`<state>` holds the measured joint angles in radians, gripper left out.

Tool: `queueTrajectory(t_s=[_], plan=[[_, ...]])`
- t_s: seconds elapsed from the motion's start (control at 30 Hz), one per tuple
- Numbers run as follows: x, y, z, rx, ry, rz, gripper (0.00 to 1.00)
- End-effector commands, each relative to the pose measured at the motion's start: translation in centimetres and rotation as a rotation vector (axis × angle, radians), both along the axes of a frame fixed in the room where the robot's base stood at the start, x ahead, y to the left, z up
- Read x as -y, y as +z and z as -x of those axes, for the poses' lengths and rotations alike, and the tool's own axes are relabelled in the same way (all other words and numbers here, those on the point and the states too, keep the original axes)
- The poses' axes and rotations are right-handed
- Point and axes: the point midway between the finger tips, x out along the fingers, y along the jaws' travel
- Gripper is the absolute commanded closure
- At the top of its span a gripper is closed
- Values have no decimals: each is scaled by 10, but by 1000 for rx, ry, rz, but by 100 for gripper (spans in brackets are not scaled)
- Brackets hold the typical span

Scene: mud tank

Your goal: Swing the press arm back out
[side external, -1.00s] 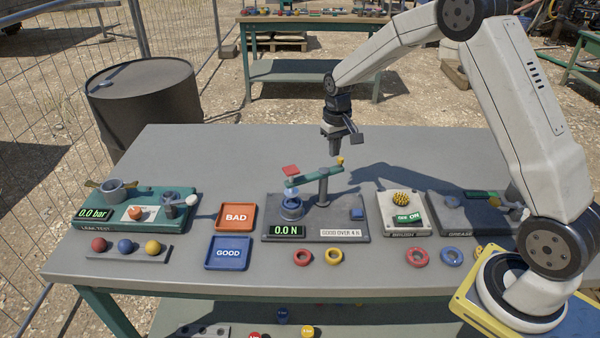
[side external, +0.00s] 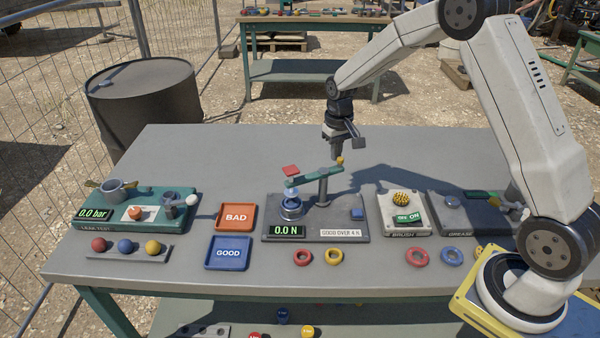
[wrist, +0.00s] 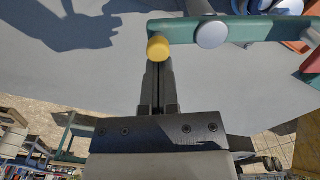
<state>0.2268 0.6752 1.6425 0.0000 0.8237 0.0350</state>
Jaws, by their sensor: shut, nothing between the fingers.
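The press arm (side external: 318,174) is a green bar on a grey post on the press base. My gripper (side external: 335,155) points down beside this knob. In the wrist view its closed fingertips (wrist: 158,72) are right by the knob with nothing between them. I cannot tell whether they touch it.
The press display (side external: 287,231) reads 0.0 N. An orange BAD tray (side external: 236,217) and blue GOOD tray (side external: 228,252) lie to the left, near the leak test unit (side external: 135,215). The brush unit (side external: 404,215) stands to the right. Several rings lie along the front edge.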

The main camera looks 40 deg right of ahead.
Motion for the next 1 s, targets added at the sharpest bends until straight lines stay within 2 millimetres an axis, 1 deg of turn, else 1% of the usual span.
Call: queueTrajectory(t_s=[0.23, 0.77, 1.0], plan=[[-2, 0, 6, 0, 0, 0, 100], [-3, 0, 8, -1, 0, 0, 100], [-5, 0, 13, -1, 0, 0, 100]])
